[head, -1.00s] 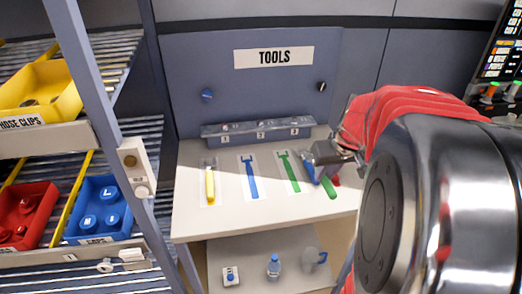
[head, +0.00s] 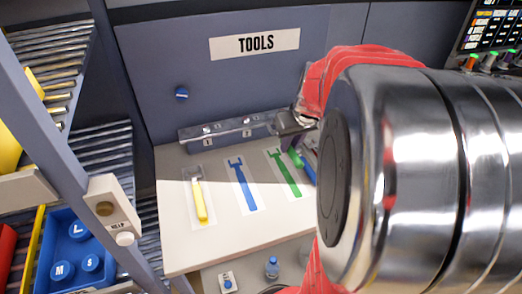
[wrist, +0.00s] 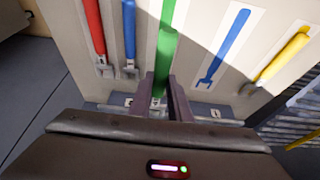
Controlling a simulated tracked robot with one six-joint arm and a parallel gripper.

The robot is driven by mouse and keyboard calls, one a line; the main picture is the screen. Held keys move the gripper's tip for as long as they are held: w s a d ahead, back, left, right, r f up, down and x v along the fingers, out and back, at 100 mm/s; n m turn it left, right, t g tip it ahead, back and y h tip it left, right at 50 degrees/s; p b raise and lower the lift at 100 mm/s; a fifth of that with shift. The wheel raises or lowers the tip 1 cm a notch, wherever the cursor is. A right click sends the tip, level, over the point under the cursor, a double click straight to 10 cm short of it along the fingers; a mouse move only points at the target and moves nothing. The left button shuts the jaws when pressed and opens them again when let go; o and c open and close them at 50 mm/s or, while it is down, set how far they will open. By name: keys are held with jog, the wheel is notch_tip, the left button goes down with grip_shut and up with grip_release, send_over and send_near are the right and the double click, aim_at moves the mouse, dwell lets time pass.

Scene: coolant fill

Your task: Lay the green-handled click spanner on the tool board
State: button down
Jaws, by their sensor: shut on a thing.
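The green-handled click spanner (head: 295,157) is in my gripper (head: 293,135), near the head end of the green outline. In the wrist view the fingers (wrist: 163,98) are shut on it, and its green handle (wrist: 166,52) points away between them. I cannot tell its height above the surface. The tool board shows a green spanner outline (head: 286,175) and a bare blue outline (head: 241,185). A yellow spanner (head: 199,200) lies on the left outline. My arm hides the right side of the board in the head view.
A blue spanner (wrist: 129,40) and a red spanner (wrist: 96,35) lie beside the held one. A numbered rail (head: 222,133) runs along the back. A shelf upright with a button box (head: 115,210) stands at left.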

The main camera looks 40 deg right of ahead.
dwell(0.3)
send_over(286, 173)
jog(key=s, duration=0.1)
jog(key=shift+s+a+f, duration=0.1)
jog(key=shift+a+f, duration=0.05)
jog(key=shift+f, duration=1.4)
jog(key=shift+s+a+f, duration=0.1)
jog(key=shift+f, duration=1.45)
jog(key=shift+f, duration=1.9)
jog(key=shift+f, duration=0.1)
jog(key=c, duration=1.6)
grip_release()
jog(key=shift+c, duration=0.2)
